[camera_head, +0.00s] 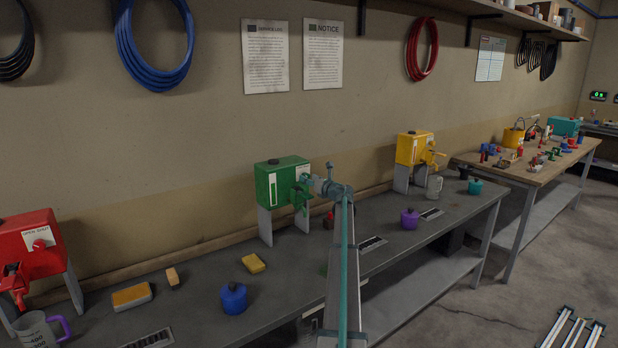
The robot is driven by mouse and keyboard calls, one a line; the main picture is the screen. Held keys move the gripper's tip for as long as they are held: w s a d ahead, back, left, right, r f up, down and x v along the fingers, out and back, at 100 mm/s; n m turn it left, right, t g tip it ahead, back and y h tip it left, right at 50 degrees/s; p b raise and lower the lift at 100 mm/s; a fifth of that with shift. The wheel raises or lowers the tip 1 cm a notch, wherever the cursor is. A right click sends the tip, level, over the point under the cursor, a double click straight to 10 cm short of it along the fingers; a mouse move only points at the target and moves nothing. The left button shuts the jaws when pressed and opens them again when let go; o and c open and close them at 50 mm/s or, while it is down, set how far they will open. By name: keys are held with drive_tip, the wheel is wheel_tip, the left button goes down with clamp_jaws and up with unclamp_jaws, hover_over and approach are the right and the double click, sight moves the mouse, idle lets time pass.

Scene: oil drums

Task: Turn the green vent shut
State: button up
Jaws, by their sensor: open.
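The green drum (270,188) stands on grey legs on the bench, in the middle of the head view. A green tap (299,197) is on its front face. My gripper (309,181) is open at the upper right of that face, just above the tap. The green vent knob is hidden or too small to make out behind my fingers, so its setting does not show. I cannot tell whether my fingers touch it or stand around it.
A red drum (30,240) with an OPEN/SHUT plate stands at the left, a measuring jug (35,330) below it. A yellow drum (413,150) is to the right.

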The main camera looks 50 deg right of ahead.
drive_tip(key=shift+w+d, duration=0.1)
drive_tip(key=shift+w, duration=0.25)
clamp_jaws()
